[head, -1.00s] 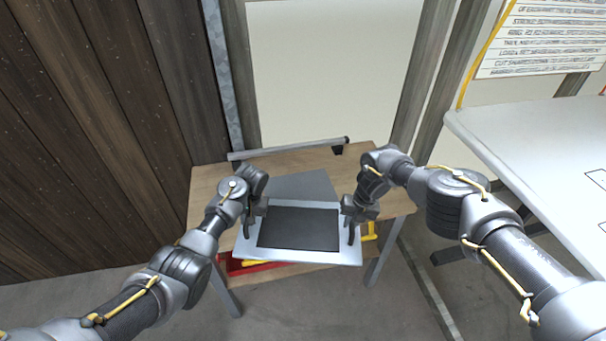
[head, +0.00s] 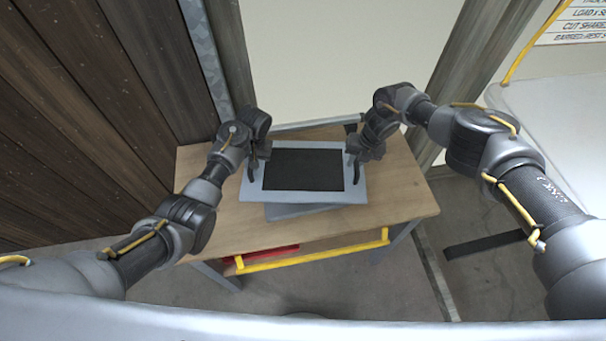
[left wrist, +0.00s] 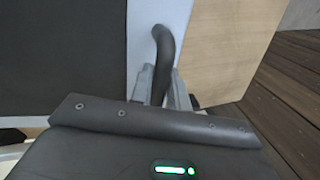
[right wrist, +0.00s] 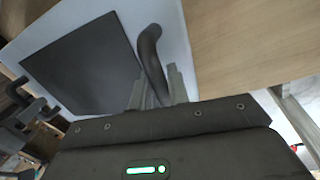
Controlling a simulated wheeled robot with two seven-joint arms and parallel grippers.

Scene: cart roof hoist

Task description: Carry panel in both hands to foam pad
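The panel (head: 305,195) is a light silver-grey plate with a dark rectangular middle and a black handle at each side. It is level over the wooden table, above a flat grey pad (head: 285,211), probably the foam pad. The panel hides most of the pad, and I cannot tell whether they touch. My left gripper (head: 255,168) is shut on the left handle, which shows between its fingers in the left wrist view (left wrist: 165,55). My right gripper (head: 354,168) is shut on the right handle, seen in the right wrist view (right wrist: 150,55).
The wooden table (head: 395,195) has bare top around the pad. A grey bar (head: 305,125) lies along its back edge. A yellow rail (head: 310,257) and a red item (head: 270,254) are below the top. A plank wall is at left, a white surface (head: 560,120) at right.

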